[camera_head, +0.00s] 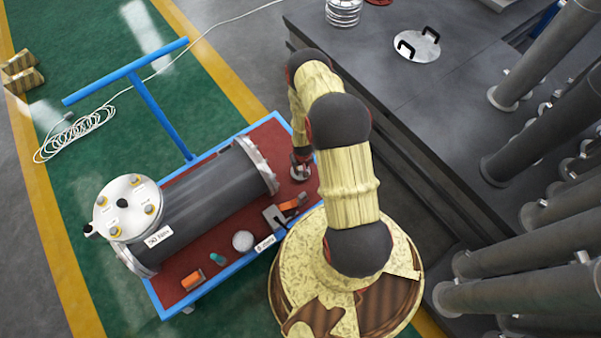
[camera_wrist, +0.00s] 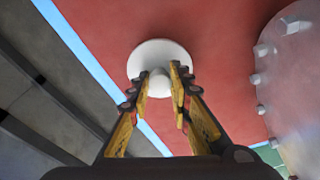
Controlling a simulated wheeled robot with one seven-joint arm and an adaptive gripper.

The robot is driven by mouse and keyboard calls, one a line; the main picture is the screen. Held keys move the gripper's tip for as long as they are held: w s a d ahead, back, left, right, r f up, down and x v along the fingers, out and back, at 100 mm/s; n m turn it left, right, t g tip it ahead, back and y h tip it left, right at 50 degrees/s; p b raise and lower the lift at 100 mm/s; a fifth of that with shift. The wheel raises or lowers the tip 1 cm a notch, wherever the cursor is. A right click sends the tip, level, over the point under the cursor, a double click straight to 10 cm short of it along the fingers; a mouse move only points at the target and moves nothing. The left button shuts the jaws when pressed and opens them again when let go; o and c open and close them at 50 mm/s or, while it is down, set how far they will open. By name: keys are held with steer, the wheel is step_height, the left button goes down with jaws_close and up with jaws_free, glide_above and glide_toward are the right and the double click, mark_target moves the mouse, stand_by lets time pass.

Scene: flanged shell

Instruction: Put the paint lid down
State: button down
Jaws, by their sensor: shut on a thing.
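The paint lid is a pale round disc with a small knob. In the wrist view the paint lid (camera_wrist: 150,53) is in front of my fingers, over the red deck near its blue edge. My gripper (camera_wrist: 161,72) is shut on its knob. In the head view my gripper (camera_head: 300,160) points down over the right end of the cart's red deck (camera_head: 213,262), with the lid (camera_head: 300,174) below it. I cannot tell whether the lid touches the deck. My fingers hide part of the knob.
A grey flanged shell (camera_head: 205,198) lies along the blue-edged cart. A white round thing (camera_head: 243,241), an orange-and-grey tool (camera_head: 285,210) and a small orange item (camera_head: 191,281) lie along the near side. A dark platform (camera_head: 400,90) stands to the right.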

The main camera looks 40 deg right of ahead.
mark_target(301, 170)
steer(key=shift+f+b, duration=0.55)
steer(key=shift+f, duration=0.9)
steer(key=shift+f, duration=0.2)
steer(key=c, duration=1.6)
jaws_free()
